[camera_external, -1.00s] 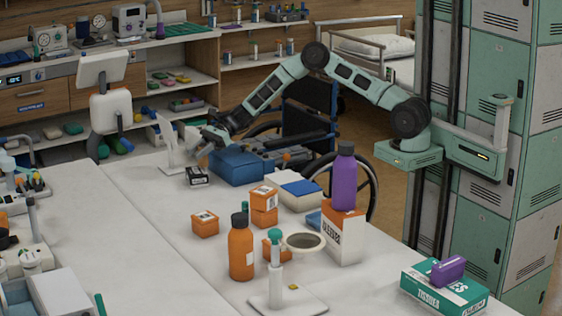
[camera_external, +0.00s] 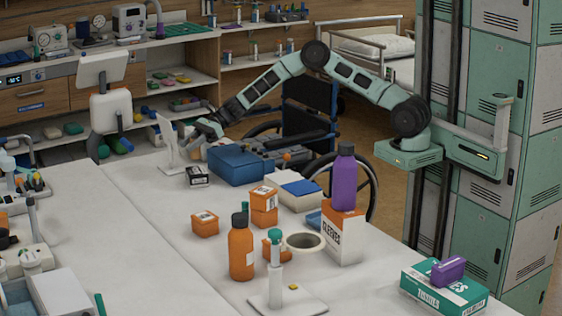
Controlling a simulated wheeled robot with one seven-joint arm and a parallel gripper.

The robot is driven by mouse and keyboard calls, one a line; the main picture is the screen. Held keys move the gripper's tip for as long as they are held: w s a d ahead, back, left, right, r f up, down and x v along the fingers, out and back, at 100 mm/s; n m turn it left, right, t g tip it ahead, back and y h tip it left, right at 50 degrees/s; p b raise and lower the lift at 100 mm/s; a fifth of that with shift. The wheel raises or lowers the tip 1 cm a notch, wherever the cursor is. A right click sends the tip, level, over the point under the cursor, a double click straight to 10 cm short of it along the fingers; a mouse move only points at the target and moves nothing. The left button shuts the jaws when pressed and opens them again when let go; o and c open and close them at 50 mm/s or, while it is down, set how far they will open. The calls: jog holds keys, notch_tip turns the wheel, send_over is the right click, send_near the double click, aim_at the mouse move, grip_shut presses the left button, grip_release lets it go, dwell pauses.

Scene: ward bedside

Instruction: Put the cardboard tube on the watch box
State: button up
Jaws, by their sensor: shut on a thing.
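My gripper (camera_external: 200,139) is at the far end of the table, just above its surface and beside a white upright stand. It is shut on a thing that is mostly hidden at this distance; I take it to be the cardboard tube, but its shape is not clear. No watch box is clearly marked. A small dark box with a white label (camera_external: 198,176) stands just in front of the gripper. A larger blue box (camera_external: 232,166) stands right of it, close to the gripper.
The white stand (camera_external: 168,144) is left of the gripper. Orange boxes (camera_external: 205,223), an orange bottle (camera_external: 241,252), a white ring (camera_external: 305,252) and a purple bottle (camera_external: 344,180) on a carton (camera_external: 343,236) stand nearer. The table's left-middle is clear.

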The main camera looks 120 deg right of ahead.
aim_at(192, 155)
jog(key=shift+f, duration=2.15)
jog(key=shift+f, duration=0.2)
jog(key=o, duration=1)
jog(key=shift+r, duration=0.1)
